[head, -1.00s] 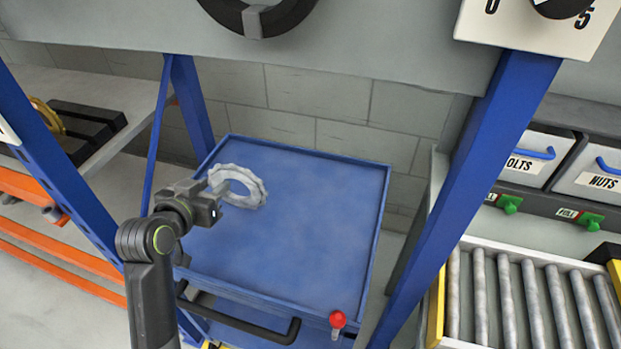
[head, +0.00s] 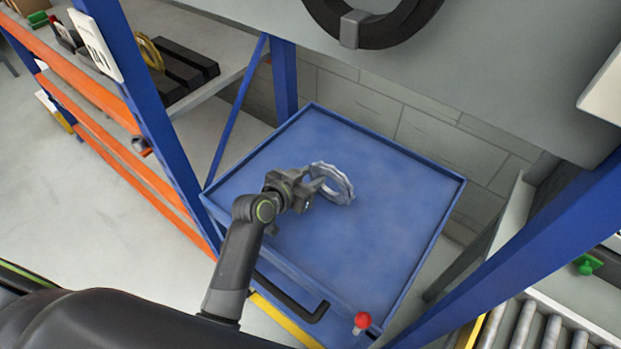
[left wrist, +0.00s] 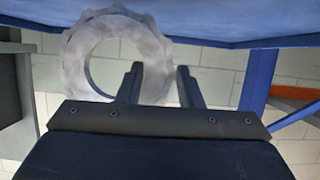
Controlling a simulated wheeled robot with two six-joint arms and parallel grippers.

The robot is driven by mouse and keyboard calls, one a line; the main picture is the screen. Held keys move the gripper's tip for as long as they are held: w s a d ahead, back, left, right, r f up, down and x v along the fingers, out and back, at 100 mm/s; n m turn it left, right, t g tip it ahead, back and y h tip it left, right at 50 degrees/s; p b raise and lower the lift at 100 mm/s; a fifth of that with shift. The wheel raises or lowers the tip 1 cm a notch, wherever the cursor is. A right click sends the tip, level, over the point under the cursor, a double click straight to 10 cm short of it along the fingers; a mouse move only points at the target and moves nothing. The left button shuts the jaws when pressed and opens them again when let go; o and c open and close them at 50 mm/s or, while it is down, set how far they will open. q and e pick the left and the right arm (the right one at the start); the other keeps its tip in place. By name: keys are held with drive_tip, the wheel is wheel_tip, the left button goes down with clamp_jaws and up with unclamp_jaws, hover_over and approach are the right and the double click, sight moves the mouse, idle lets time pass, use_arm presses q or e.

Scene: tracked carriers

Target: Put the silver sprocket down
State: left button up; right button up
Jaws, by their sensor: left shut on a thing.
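The silver sprocket (head: 347,186) is a toothed ring, held tilted over the blue tray top of a cart (head: 385,225). My left gripper (head: 317,187) is shut on the left side of its rim in the head view. In the left wrist view the sprocket (left wrist: 75,62) stands face-on, its rim between the two fingers (left wrist: 158,82). Its toothed edge overlaps the blue surface there; I cannot tell whether it touches the tray. The tray is otherwise empty. My right gripper is not in view.
A red knob (head: 362,320) and a black handle (head: 290,296) are at the cart's near side. Blue posts flank the cart. A shelf at left holds a yellow ring (head: 150,52) and black blocks (head: 185,70). A roller conveyor (head: 530,325) is at lower right.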

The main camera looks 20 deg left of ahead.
use_arm(q)
drive_tip(key=shift+f, duration=0.35)
drive_tip(key=shift+f, duration=0.15)
drive_tip(key=o, duration=1.2)
drive_tip(key=shift+r, duration=0.2)
drive_tip(key=v, duration=1.2)
drive_tip(key=shift+b, duration=0.35)
